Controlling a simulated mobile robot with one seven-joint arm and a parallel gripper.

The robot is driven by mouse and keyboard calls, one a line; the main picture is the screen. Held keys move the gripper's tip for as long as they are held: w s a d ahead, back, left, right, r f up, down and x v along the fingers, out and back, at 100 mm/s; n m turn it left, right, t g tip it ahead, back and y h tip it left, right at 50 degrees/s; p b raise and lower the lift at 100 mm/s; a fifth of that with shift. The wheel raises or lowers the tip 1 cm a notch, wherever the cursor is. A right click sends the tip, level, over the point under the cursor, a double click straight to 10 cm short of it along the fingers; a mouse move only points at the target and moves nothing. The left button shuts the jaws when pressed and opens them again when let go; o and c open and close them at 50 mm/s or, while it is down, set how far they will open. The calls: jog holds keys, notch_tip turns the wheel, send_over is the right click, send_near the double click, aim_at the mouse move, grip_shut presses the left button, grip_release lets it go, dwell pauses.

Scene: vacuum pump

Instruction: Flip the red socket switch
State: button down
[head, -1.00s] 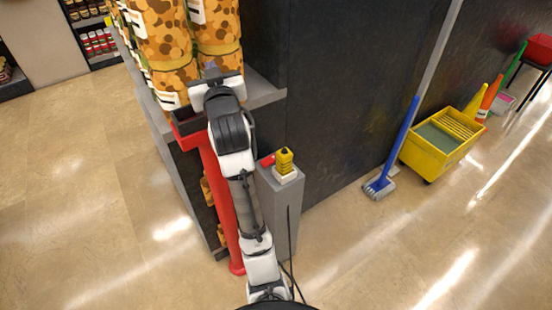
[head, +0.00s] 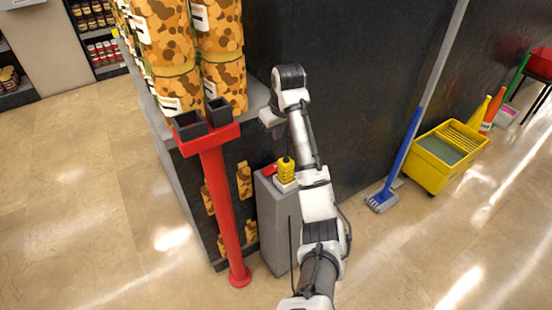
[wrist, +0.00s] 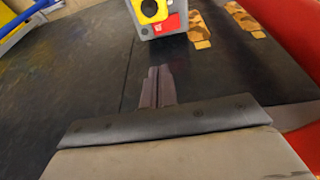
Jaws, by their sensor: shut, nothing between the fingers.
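The red switch (head: 269,170) sits on top of a grey pedestal (head: 277,222), beside a yellow device (head: 286,169) on a white base. In the wrist view, the red switch (wrist: 168,23) and yellow device (wrist: 153,10) show at the top edge, the device partly cut off. My gripper (wrist: 160,72) is shut and empty, its two fingers together, pointing toward the pedestal top. In the head view my gripper (head: 275,128) hangs above and behind the switch, apart from it. Its fingertips are hard to make out there.
A red stand (head: 219,190) with two dark square cups rises left of the pedestal, near shelves of spotted jars (head: 222,82). A dark wall (head: 352,75) stands behind. A blue mop (head: 382,201) and yellow bucket (head: 440,155) are at right. Open floor lies left.

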dwell(0.3)
jog(key=p, duration=0.1)
send_near(272, 166)
jog(key=x, duration=0.3)
jog(key=w+x, duration=0.1)
jog(key=x, duration=0.1)
jog(key=shift+w+d+f, duration=0.15)
jog(key=shift+d, duration=0.15)
jog(key=shift+d+f, duration=0.1)
jog(key=shift+f, duration=0.4)
jog(key=shift+w+p, duration=0.1)
jog(key=shift+p, duration=0.2)
jog(key=shift+w+d+f+g+y, duration=0.1)
jog(key=shift+d+f+g+y, duration=0.05)
jog(key=shift+f+g+y, duration=0.2)
jog(key=shift+s+a+r+p, duration=0.4)
jog(key=shift+a+p, duration=0.2)
jog(key=shift+p, duration=0.5)
